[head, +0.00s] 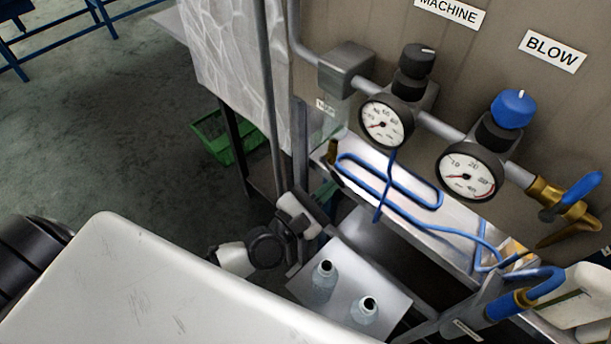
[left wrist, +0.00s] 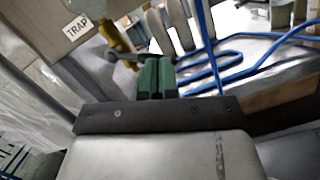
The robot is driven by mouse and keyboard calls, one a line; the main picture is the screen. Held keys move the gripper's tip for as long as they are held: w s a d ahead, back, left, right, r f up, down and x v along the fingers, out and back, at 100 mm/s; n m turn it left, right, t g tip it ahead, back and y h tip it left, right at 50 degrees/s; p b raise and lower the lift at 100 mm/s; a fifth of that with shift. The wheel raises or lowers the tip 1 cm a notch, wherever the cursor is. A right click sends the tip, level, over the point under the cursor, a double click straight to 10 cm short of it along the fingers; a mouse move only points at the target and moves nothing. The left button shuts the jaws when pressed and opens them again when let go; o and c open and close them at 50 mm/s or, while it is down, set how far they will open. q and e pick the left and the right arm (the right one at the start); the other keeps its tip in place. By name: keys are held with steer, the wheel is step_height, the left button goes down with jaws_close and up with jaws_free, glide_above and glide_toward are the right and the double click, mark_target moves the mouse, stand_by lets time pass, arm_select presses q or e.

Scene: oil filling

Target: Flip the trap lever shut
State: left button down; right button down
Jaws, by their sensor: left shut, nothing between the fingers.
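The TRAP label shows in the left wrist view (left wrist: 77,27) and, small, in the head view (head: 325,105). Near it is a brass fitting (left wrist: 117,38), whose brass also shows in the head view (head: 332,151). A grey lever-like piece (left wrist: 124,59) sits by the fitting, just left of my fingertips. My left gripper (left wrist: 157,62) is shut with its green fingers together and nothing between them. Whether the fingers touch the lever cannot be told. In the head view the left gripper (head: 325,193) is low beside the metal tray, partly hidden. My right gripper is not in view.
A metal tray (head: 350,180) holds a blue coiled hose (head: 405,200). Two gauges (head: 386,122) (head: 466,172) and a blue-handled valve (head: 572,197) are on the panel. A green crate (head: 237,150) is on the floor.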

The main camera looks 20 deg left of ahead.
arm_select(q)
steer(key=shift+s+d+r+n+t+y+b, duration=0.15)
steer(key=shift+r+n, duration=0.1)
steer(key=shift+n, duration=0.45)
steer(key=shift+w+d+r+n+t+y+b, duration=0.1)
steer(key=shift+r+n+y, duration=0.15)
steer(key=shift+n, duration=0.45)
steer(key=shift+s+d+r+n+t+y+b, duration=0.15)
steer(key=shift+r+n, duration=0.1)
steer(key=shift+n, duration=0.45)
steer(key=shift+f, duration=0.1)
